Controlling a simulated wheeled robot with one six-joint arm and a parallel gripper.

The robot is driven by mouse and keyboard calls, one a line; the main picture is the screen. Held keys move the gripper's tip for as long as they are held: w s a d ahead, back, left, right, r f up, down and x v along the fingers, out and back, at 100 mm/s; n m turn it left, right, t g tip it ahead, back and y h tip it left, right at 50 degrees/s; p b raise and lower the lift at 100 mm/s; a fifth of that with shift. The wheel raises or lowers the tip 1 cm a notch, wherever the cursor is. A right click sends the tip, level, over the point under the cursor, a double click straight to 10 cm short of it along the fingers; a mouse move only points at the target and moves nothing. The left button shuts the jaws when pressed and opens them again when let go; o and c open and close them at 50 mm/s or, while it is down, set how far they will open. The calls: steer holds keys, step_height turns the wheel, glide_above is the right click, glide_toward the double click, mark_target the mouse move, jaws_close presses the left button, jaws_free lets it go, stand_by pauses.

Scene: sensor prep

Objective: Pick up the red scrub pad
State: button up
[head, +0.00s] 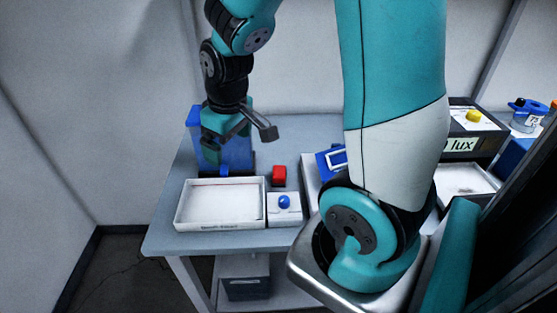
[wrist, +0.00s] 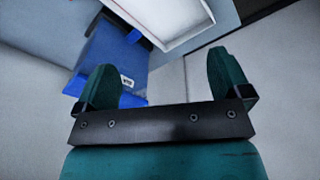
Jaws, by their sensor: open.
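A small red block (head: 279,176), which looks like the red scrub pad, sits on the grey table behind a white box with a blue knob. In the wrist view only a tiny red speck shows at the top left edge, too small to identify. My gripper (head: 222,138) hangs above the table, left of and higher than the red block, in front of a blue bin. In the wrist view my gripper (wrist: 163,78) has its two teal fingers wide apart with nothing between them.
A white tray (head: 180,216) lies at the table's front left. The box with a blue knob (head: 285,214) stands beside it. The blue bin (head: 238,150) is at the back left. My arm hides much of the table's right side, where a dark lux box (head: 465,142) shows.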

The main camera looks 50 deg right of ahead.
steer(key=w+d+f+n+g, duration=0.1)
steer(key=d+f+n, duration=0.1)
steer(key=d, duration=0.4)
steer(key=w+d+f+n, duration=0.1)
steer(key=d+f, duration=0.1)
steer(key=d, duration=0.4)
steer(key=n+g+p, duration=0.1)
steer(key=n+p, duration=0.1)
steer(key=p, duration=0.1)
glide_above(279, 171)
step_height(279, 171, down, 14)
steer(key=shift+a+r, duration=0.15)
steer(key=shift+r, duration=0.1)
steer(key=shift+d+f+p, duration=0.2)
steer(key=shift+f+p, duration=0.85)
steer(key=shift+f, duration=1.85)
steer(key=c, duration=1)
